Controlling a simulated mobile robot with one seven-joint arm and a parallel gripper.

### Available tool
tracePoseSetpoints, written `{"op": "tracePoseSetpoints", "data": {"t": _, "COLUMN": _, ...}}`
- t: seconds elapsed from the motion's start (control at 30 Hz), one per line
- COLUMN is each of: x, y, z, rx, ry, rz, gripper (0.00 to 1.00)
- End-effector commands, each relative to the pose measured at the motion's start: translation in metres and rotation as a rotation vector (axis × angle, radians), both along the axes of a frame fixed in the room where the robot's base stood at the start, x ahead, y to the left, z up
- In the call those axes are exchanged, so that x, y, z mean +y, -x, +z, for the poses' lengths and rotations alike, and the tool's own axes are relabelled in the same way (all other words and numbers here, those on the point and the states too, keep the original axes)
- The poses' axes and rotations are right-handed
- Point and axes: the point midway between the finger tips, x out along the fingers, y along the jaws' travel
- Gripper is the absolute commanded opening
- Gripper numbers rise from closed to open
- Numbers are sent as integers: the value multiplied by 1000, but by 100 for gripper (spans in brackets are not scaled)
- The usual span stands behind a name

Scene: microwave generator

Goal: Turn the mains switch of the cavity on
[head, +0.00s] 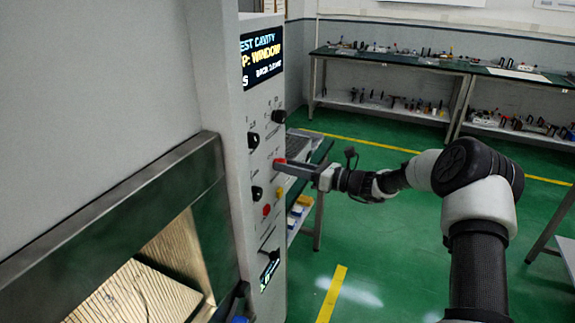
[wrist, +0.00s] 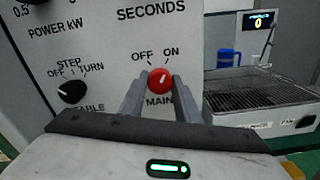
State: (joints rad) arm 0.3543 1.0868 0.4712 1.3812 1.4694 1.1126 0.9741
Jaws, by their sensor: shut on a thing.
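The mains switch is a red round knob (wrist: 158,81) on the white cabinet's front panel, under the words OFF and ON, with the cut-off label MAIN below it. Its short white mark seems to lean up and right, towards ON. My gripper (wrist: 160,90) has one finger on each side of the knob and is shut on it. In the head view my gripper (head: 290,167) reaches the panel from the right, and a bit of the red knob (head: 278,161) shows at its tips.
A black STEP/TURN knob (wrist: 72,92) sits left of the switch. In the head view, more black knobs (head: 253,140), a red button (head: 266,210) and a yellow button (head: 280,192) are close by. A display (head: 262,58) is above. The green floor (head: 390,270) is open to the right.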

Motion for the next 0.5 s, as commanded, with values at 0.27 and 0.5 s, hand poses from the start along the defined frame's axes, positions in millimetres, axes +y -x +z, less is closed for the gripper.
{"op": "tracePoseSetpoints", "data": {"t": 0.27, "x": 0, "y": 0, "z": 0, "rx": 2, "ry": -3, "rz": -2, "gripper": 7}}
{"op": "tracePoseSetpoints", "data": {"t": 0.5, "x": 0, "y": 0, "z": 0, "rx": 2, "ry": -1, "rz": -1, "gripper": 48}}
